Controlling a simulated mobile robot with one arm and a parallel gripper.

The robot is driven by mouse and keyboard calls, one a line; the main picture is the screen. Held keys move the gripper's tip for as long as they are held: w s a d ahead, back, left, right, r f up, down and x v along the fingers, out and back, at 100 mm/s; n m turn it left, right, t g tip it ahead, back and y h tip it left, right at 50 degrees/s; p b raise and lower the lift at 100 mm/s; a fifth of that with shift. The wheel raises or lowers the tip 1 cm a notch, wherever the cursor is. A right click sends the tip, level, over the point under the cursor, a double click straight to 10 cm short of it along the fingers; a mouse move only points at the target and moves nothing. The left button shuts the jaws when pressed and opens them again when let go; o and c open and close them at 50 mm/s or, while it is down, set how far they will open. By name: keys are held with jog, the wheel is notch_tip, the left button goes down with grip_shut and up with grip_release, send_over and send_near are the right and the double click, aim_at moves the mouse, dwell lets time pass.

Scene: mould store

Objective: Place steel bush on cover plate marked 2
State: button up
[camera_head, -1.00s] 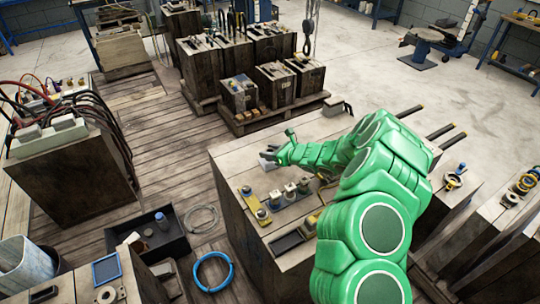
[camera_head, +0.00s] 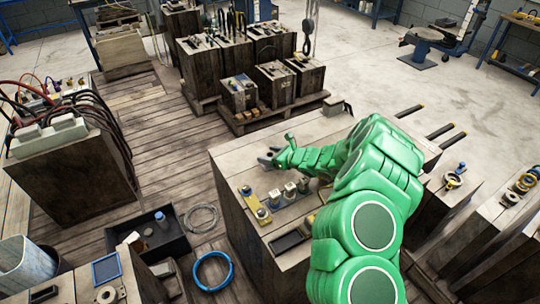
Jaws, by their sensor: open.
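My gripper (camera_head: 268,161) is at the end of my green arm, above the back left part of the wooden block top (camera_head: 231,160). Its jaws are apart and I see nothing between them. A row of small parts stands on the block in front of it: a yellow-based fitting (camera_head: 254,206), a pale metal piece (camera_head: 275,197) and another pale metal piece (camera_head: 290,189). I cannot tell which is the steel bush. No plate mark reading 2 is legible. My arm hides much of the right part of the block top.
A black tray (camera_head: 290,240) lies at the block's front. A black bin (camera_head: 178,245) with a bottle, a blue ring (camera_head: 213,270) and a coiled cable (camera_head: 201,217) are on the floor at left. Wooden blocks (camera_head: 239,95) stand on a pallet behind.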

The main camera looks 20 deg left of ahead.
jog(key=shift+r, duration=0.15)
jog(key=shift+d+r, duration=0.15)
jog(key=shift+d, duration=0.2)
jog(key=v, duration=1.1)
jog(key=shift+s+d+r, duration=0.1)
jog(key=shift+r, duration=0.05)
